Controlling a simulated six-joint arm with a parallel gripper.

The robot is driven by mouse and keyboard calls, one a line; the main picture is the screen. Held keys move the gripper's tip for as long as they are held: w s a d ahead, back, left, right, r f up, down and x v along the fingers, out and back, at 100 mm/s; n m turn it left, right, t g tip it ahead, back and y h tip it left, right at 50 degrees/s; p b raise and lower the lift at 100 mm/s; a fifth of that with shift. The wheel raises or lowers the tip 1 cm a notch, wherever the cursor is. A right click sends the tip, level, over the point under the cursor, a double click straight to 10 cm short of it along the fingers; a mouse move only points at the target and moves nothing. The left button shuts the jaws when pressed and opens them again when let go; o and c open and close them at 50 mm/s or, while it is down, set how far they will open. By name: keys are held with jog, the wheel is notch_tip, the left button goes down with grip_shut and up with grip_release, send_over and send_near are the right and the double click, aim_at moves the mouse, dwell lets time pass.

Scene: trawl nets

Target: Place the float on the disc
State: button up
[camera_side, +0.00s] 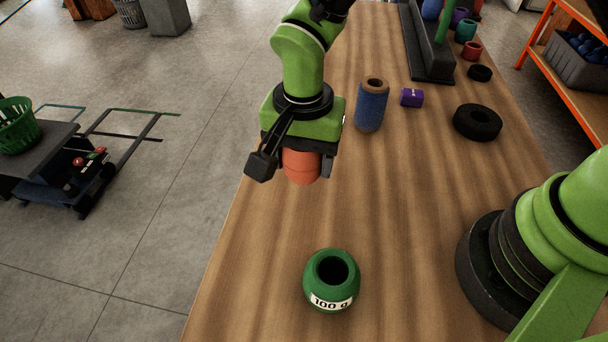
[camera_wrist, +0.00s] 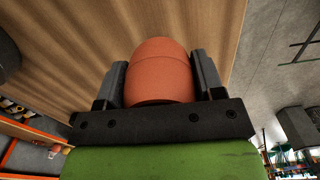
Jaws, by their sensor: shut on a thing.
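My gripper (camera_side: 301,163) is shut on an orange-red rounded float (camera_side: 302,168), holding it above the wooden table near its left edge. In the wrist view the float (camera_wrist: 160,70) sits between the two dark fingers, one on each side. A thick black ring, seemingly the disc (camera_side: 485,123), lies flat on the table to the right, apart from the gripper. A smaller black ring (camera_side: 480,73) lies behind it. The float's far side and underside are not fully visible.
A green pot-like weight marked 100 g (camera_side: 316,272) stands in front. A blue spool (camera_side: 371,107) and a purple block (camera_side: 411,97) stand between gripper and disc. A black rack (camera_side: 425,55) is behind. The table's (camera_side: 400,220) middle is clear.

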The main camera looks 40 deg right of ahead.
notch_tip(320, 180, up, 10)
jog(key=d+r, duration=0.1)
jog(key=w+d+m, duration=0.2)
jog(key=d+m, duration=0.2)
jog(key=d, duration=0.6)
jog(key=w+d+m, duration=0.3)
jog(key=d+m, duration=0.1)
jog(key=d, duration=0.5)
jog(key=m, duration=0.9)
send_over(480, 116)
notch_tip(480, 116, down, 11)
jog(key=shift+a+r, duration=0.1)
jog(key=shift+r, duration=0.1)
jog(key=shift+f, duration=2.55)
